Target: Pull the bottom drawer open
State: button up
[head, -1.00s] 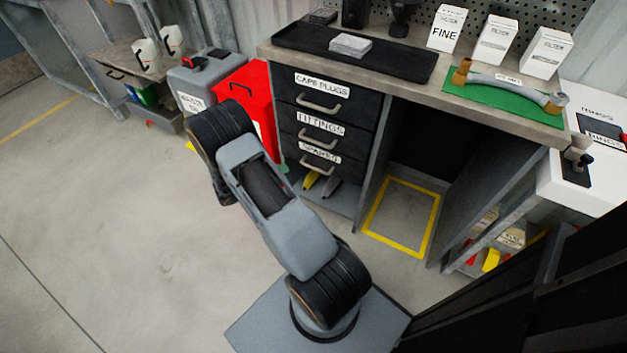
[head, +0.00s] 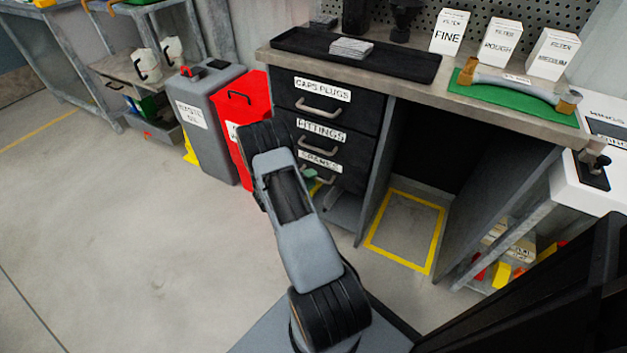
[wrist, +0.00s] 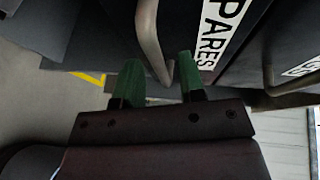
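The bottom drawer (head: 346,179) is the lowest of three black drawers under the bench, with a white SPARES label (head: 320,161) and a grey bar handle (head: 325,178). Its front looks flush with the drawers above. My gripper (wrist: 160,72) has green fingers and is open at this handle. In the wrist view the handle (wrist: 149,38) runs down so that its near end lies between the two fingers. The SPARES label (wrist: 221,32) is beside it. I cannot tell whether a finger touches the handle. In the head view my arm hides most of the gripper.
The FITTINGS drawer (head: 357,151) and CAPS PLUGS drawer (head: 365,108) are above, with their own handles. A red bin (head: 250,103) and a grey waste container (head: 207,125) stand left of the drawers. A cabinet side panel (head: 376,170) is close on the right. The floor in front is open.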

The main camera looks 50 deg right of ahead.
jog(key=shift+x, duration=0.85)
jog(key=shift+a, duration=0.1)
jog(key=shift+c, duration=0.3)
grip_shut()
